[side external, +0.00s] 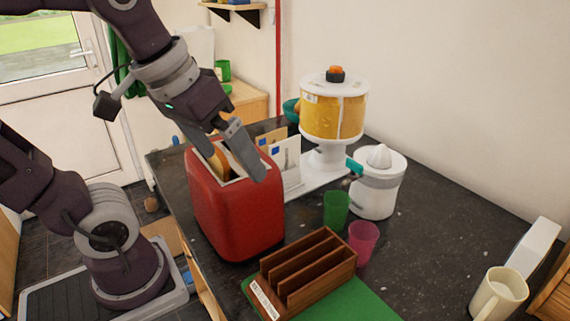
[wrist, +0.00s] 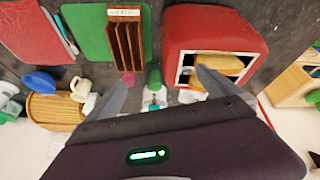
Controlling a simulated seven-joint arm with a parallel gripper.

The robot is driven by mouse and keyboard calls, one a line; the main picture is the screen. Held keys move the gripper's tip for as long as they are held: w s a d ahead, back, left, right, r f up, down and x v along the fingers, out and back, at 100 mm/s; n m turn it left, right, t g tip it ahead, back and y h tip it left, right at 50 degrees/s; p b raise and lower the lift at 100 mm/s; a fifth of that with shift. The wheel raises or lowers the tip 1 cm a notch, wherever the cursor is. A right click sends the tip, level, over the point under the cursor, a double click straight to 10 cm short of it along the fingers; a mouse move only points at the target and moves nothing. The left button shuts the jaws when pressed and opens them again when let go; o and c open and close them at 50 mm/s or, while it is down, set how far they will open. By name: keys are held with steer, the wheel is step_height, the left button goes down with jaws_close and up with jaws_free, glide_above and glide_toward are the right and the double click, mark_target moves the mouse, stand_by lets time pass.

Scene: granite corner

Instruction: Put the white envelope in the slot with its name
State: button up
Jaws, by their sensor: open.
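A white envelope (side external: 286,158) with a blue mark stands upright behind the red toaster, partly hidden by it. A tan envelope (side external: 270,136) stands just behind it. A dark wooden rack (side external: 318,262) with several parallel slots sits in front of the toaster, with a small white label (side external: 263,299) on its end; the lettering is too small to read. The rack also shows in the wrist view (wrist: 125,40). My gripper (side external: 236,166) is open and empty above the toaster, its fingers pointing down. In the wrist view my gripper (wrist: 164,73) has widely spread fingers, and I cannot pick out the envelope clearly.
The red toaster (side external: 236,215) holds bread. Green (side external: 336,208) and pink (side external: 363,240) cups stand beside the rack, near the white juicer (side external: 376,190) and yellow dispenser (side external: 333,115). A green mat (side external: 350,303) lies under the rack. A cream mug (side external: 498,293) stands at right.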

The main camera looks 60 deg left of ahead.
steer(key=w+a+r+n+g, duration=0.2)
steer(key=w+a+n, duration=0.45)
steer(key=w, duration=0.55)
steer(key=n+g, duration=0.3)
steer(key=n, duration=0.6)
glide_toward(285, 156)
steer(key=f, duration=0.9)
steer(key=shift+a+f, duration=0.25)
steer(key=shift+f, duration=0.35)
steer(key=c, duration=1.1)
